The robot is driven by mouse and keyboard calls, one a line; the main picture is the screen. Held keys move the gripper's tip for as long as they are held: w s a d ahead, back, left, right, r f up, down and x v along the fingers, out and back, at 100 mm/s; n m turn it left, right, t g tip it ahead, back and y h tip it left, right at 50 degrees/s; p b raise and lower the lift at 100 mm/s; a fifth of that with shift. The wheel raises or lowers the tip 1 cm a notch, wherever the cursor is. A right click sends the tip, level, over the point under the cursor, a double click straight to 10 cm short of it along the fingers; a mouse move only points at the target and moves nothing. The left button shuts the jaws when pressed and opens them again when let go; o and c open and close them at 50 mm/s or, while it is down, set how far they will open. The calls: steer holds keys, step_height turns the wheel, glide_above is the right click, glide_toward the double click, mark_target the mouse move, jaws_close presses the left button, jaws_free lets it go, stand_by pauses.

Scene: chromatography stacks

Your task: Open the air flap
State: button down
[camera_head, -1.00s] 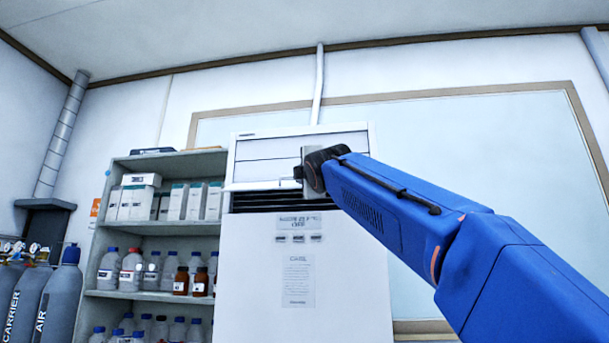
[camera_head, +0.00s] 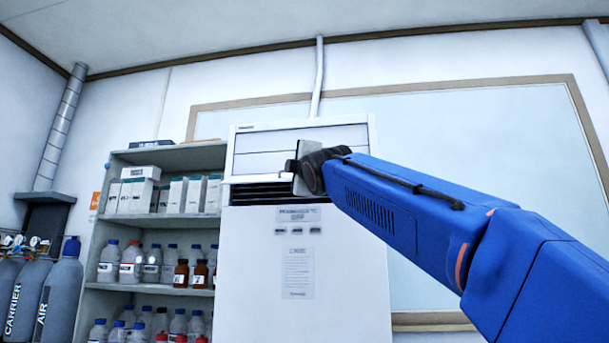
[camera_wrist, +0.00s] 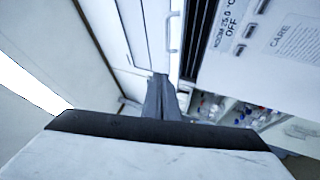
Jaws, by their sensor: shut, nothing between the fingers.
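The air flap (camera_head: 262,163) is a white panel in the upper front of a tall white unit, just above a dark louvred slot (camera_head: 258,194). In the wrist view the flap (camera_wrist: 150,30) runs lengthwise away from the camera and bears a thin pale handle (camera_wrist: 172,35). My gripper (camera_head: 298,172) is in front of the right part of the flap and hides some of it and the slot. In the wrist view my fingers (camera_wrist: 161,80) are together and empty, tips beside the flap near the handle. I cannot tell whether they touch it.
A shelf (camera_head: 170,218) with boxes and bottles stands left of the unit (camera_head: 250,275). Gas cylinders (camera_head: 58,290) stand at the far left. A control panel (camera_head: 298,222) is below the slot. A pale framed wall panel (camera_head: 480,150) is behind my arm.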

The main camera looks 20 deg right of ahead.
steer(key=w+a+m+t+y, duration=0.2)
steer(key=w+a+m+t, duration=0.15)
steer(key=m, duration=0.25)
steer(key=d+f+m+g+h, duration=0.3)
steer(key=d+m+h, duration=0.5)
steer(key=m+h, duration=0.9)
steer(key=w+d+r+m, duration=0.1)
steer(key=w+d+r, duration=0.2)
steer(key=w+r, duration=0.35)
steer(key=shift+w+d+f+y, duration=0.15)
steer(key=shift+d+f, duration=0.25)
steer(key=shift+f, duration=0.3)
steer(key=shift+w+d+f+y, duration=0.15)
steer(key=shift+d+f, duration=0.2)
steer(key=shift+f, duration=0.35)
steer(key=shift+w+d+f, duration=0.2)
steer(key=shift+w+f, duration=0.15)
steer(key=shift+f, duration=0.35)
